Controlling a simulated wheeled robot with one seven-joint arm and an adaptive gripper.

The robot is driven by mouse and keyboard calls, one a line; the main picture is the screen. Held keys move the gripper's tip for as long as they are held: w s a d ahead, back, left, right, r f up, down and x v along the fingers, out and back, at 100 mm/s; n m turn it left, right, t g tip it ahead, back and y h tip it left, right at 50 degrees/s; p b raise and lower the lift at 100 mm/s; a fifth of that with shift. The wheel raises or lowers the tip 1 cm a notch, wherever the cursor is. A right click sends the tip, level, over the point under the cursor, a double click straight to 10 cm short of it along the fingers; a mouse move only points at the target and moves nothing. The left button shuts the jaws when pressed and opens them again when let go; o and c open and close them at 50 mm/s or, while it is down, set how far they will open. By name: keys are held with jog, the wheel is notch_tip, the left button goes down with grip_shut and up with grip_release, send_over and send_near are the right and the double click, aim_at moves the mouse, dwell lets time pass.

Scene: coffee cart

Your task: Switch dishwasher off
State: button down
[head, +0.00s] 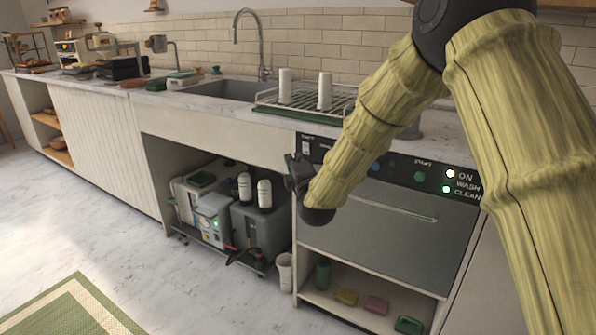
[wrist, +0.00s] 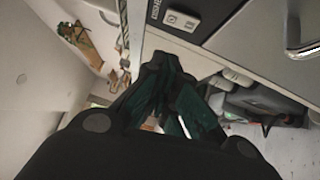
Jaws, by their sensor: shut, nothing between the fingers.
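The dishwasher (head: 385,230) is built in under the counter, with a grey door and a dark control panel (head: 405,172) above it. The panel has a white rocker switch (head: 305,148) at its left end, a blue button, a green button and lit lamps marked ON and CLEAN at the right. In the wrist view the switch (wrist: 181,19) shows above my gripper (wrist: 160,60), with the dishwasher door handle (wrist: 302,45) at the right. My gripper is shut and empty, in front of the panel's left end in the head view (head: 292,170). It appears apart from the switch.
A dish rack (head: 300,112) with two white cylinders stands on the counter beside the sink (head: 220,90). Machines (head: 215,215) fill the open bay left of the dishwasher. A shelf (head: 335,307) below holds sponges. The floor (head: 100,225) in front is clear apart from a rug.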

aim_at(306, 148)
jog(key=w, duration=0.1)
jog(key=w+d, duration=0.1)
jog(key=w, duration=0.1)
jog(key=w+b, duration=0.1)
jog(key=w, duration=0.1)
jog(key=shift+w+d+r, duration=0.1)
jog(key=shift+d+r, duration=0.2)
jog(key=shift+r, duration=0.05)
jog(key=p, duration=0.2)
jog(key=shift+w+r+m+g+p, duration=0.25)
jog(key=shift+r+m+g+p, duration=0.05)
jog(key=shift+r+m+g, duration=0.1)
jog(key=shift+d+f, duration=0.1)
jog(key=shift+f, duration=0.2)
